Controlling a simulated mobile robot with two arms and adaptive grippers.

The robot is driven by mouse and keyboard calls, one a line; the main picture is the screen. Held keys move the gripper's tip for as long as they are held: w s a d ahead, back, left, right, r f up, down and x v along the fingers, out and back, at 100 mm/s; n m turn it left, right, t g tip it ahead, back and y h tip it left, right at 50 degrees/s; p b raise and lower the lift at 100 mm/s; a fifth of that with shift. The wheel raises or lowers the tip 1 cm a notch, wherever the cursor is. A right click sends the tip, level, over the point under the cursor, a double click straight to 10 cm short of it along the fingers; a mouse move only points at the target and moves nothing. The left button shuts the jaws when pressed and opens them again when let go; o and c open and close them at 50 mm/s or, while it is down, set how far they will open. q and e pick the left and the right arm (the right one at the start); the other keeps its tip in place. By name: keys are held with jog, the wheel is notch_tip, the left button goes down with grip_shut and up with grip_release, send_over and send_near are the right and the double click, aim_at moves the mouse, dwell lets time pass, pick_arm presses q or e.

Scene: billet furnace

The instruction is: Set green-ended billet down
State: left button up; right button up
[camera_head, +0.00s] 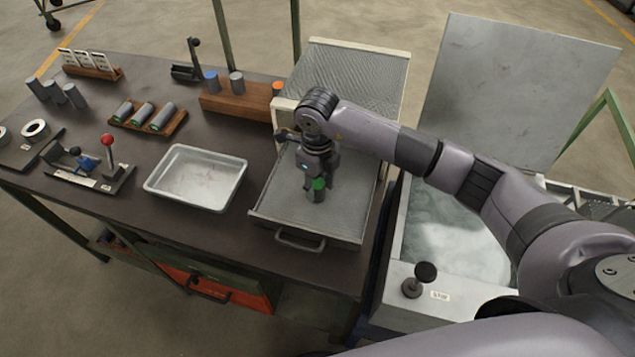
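My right gripper (317,175) points down over the pulled-out grey tray (345,222) of the furnace box. It appears shut on a grey billet with a green band or end (318,190), which is roughly upright just above or on the tray floor; I cannot tell if it touches. The fingers partly hide the billet. A wooden rack (170,129) at the left holds 3 lying grey billets with green ends (161,116). My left gripper is not in view.
A white basin (197,203) stands left of the tray. Behind it, a wooden block (240,103) holds upright billets with blue, grey and orange tops. A red-knobbed lever (107,143) is at the left. An open-lidded tank (450,225) is at the right.

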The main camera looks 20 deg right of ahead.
aim_at(317, 184)
jog(key=o, duration=0.3)
jog(key=shift+r, duration=0.2)
jog(key=shift+w+r, duration=0.1)
jog(key=shift+r, duration=0.2)
notch_tip(317, 184, up, 11)
jog(key=b, duration=0.3)
jog(key=shift+r, duration=0.15)
